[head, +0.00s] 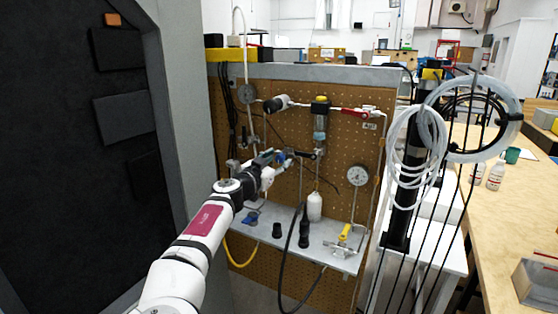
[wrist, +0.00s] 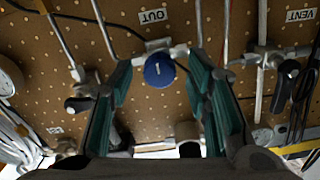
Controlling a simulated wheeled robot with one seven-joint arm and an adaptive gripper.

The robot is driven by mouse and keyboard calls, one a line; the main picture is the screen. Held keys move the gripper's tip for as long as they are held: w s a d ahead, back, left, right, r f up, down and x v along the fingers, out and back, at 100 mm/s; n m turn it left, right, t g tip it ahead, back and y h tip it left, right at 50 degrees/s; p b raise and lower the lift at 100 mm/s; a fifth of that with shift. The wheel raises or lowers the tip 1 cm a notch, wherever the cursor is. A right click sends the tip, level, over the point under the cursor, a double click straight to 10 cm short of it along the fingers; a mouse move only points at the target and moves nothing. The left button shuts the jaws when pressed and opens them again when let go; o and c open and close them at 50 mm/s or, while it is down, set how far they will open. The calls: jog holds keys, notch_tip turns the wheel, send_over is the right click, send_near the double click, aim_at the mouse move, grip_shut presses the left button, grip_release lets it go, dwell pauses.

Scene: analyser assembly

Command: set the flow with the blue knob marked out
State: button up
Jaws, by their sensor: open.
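The blue knob (wrist: 159,70) shows in the wrist view, round, with a short white line on its face. A white label reading OUT (wrist: 153,16), seen upside down, is beside it on the brown pegboard. My gripper (wrist: 161,84) is open, with one teal finger on each side of the knob in the picture. A gap shows between the knob and each finger, and I cannot tell how far ahead the knob lies. In the head view my gripper (head: 276,158) is in front of the pegboard (head: 285,185), and the knob cannot be made out clearly there.
A VENT label (wrist: 300,15) and another valve are at the right of the wrist view. In the head view, a grey shelf (head: 275,233) below holds a white bottle (head: 314,206), dark cylinders and a yellow-handled part (head: 345,232). A gauge (head: 357,176) and tubing are close by.

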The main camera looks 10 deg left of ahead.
jog(key=shift+x, duration=0.85)
jog(key=shift+c, duration=0.4)
grip_shut()
